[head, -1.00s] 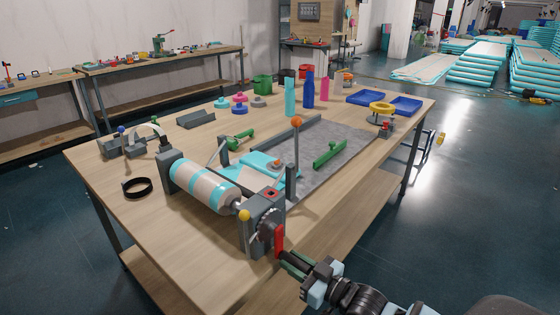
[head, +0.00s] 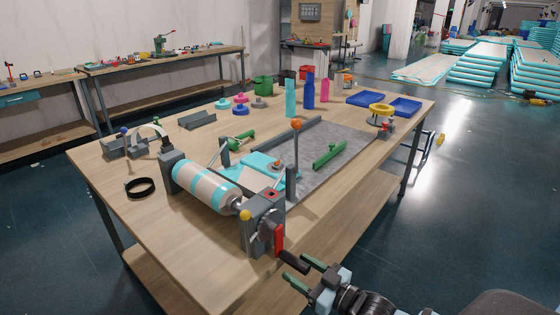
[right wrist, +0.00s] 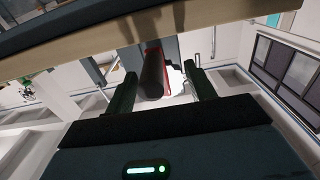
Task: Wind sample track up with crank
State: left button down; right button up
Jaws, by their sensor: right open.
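The sample track is wound as a beige and turquoise roll (head: 205,186) on the winder at the table's front. Its flat turquoise end (head: 262,165) lies behind the roll. The crank has a red arm (head: 279,240) hanging down from the grey gear housing (head: 262,222), with a black grip (head: 294,262) pointing right. In the right wrist view the black grip (right wrist: 154,78) stands beyond and between the open green fingers (right wrist: 163,88). My left gripper is not in view.
An orange-knobbed lever (head: 296,125) stands beside the grey plate (head: 335,165). A black ring (head: 140,188) lies left of the roll.

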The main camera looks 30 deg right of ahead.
jog(key=shift+p+v, duration=0.65)
jog(key=shift+v, duration=1.85)
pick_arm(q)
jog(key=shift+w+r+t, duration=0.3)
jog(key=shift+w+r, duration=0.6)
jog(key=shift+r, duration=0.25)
